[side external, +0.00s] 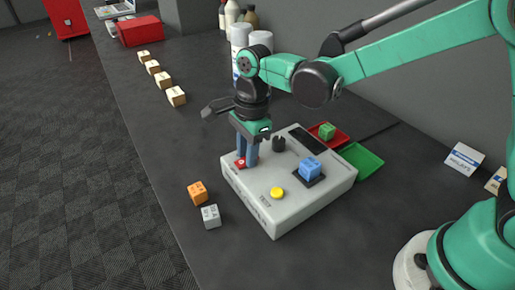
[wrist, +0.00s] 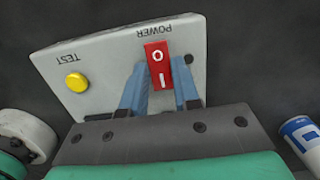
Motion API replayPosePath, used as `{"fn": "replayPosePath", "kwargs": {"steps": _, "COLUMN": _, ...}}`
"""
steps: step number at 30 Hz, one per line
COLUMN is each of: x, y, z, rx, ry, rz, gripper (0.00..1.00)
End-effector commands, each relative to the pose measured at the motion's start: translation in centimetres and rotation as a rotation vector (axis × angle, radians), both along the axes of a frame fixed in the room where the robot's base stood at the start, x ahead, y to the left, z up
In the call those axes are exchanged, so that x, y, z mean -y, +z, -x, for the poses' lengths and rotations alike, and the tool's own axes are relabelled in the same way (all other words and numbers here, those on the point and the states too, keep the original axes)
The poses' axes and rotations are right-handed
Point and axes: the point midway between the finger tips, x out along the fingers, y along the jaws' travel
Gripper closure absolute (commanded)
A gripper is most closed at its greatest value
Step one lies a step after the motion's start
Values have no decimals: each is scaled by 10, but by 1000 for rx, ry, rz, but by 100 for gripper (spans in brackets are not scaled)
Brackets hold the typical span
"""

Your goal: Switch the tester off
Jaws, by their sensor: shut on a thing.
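The tester (side external: 300,200) is a light grey box on the dark bench. Its red POWER rocker switch (wrist: 157,62), marked O and I, shows clearly in the wrist view. In the side view the switch (side external: 239,163) is partly hidden by my fingers. My gripper (side external: 246,163) points down at the tester's left corner. In the wrist view my blue fingers (wrist: 160,75) stand on either side of the switch, shut on it. I cannot tell which way the rocker is tipped. The yellow TEST button (side external: 277,193) is at the front; it also shows in the wrist view (wrist: 76,82).
A blue cube (side external: 310,168) sits on the tester, near a black knob (side external: 279,144). A green cube (side external: 327,131) is on a red tray (side external: 340,139), beside a green tray (side external: 364,160). Orange (side external: 197,193) and grey (side external: 211,216) cubes lie in front. White bottles (side external: 240,40) stand behind.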

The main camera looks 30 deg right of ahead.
Motion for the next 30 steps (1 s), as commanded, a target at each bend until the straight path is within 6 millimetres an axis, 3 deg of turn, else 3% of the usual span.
{"fn": "replayPosePath", "kwargs": {"steps": 5, "x": -3, "y": 0, "z": 0, "rx": 0, "ry": 2, "rz": 107, "gripper": 100}}
{"fn": "replayPosePath", "kwargs": {"steps": 13, "x": -2, "y": 0, "z": 0, "rx": 0, "ry": 0, "rz": 113, "gripper": 100}}
{"fn": "replayPosePath", "kwargs": {"steps": 14, "x": -2, "y": 0, "z": 0, "rx": 0, "ry": 0, "rz": 113, "gripper": 71}}
{"fn": "replayPosePath", "kwargs": {"steps": 17, "x": -2, "y": 0, "z": 0, "rx": 0, "ry": 0, "rz": 112, "gripper": 43}}
{"fn": "replayPosePath", "kwargs": {"steps": 26, "x": -3, "y": 1, "z": 0, "rx": 1, "ry": 0, "rz": 111, "gripper": 42}}
{"fn": "replayPosePath", "kwargs": {"steps": 30, "x": -3, "y": 12, "z": 0, "rx": 1, "ry": 0, "rz": 111, "gripper": 42}}
